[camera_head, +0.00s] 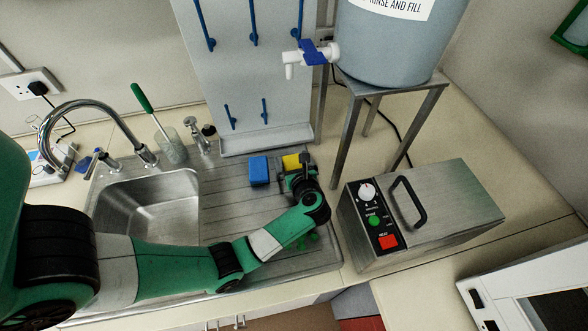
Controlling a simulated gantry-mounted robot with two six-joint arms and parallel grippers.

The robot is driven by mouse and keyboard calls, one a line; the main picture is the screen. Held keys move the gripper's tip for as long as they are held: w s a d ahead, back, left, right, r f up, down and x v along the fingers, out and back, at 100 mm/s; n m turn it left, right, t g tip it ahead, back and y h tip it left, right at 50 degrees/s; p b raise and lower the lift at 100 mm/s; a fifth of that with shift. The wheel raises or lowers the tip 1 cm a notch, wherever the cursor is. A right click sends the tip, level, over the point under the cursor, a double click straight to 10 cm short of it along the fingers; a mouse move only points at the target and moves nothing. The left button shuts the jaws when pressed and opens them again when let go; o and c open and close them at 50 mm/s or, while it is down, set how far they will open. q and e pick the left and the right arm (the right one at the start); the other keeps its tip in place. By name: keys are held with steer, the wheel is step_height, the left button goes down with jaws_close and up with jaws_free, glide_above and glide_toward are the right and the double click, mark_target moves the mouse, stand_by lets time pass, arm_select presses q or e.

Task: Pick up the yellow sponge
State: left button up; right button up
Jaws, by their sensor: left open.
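The yellow sponge (291,162) lies on the ribbed metal drainboard, near the foot of the grey drying rack. My left arm reaches in from the left across the sink. My left gripper (299,168) is open and sits right at the sponge, covering its right and front part. I cannot tell whether the fingers touch the sponge or are around it. A blue sponge (259,171) lies just left of the yellow one. My right gripper is not in the picture.
The sink basin (150,203) with its curved tap (88,107) is at left. A steel water bath (430,215) stands right of the drainboard. A metal stand (347,140) carries a grey water tank (397,50). A brush stands in a glass beaker (172,150).

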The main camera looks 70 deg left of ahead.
arm_select(q)
steer(key=shift+a, duration=0.1)
steer(key=c, duration=1.3)
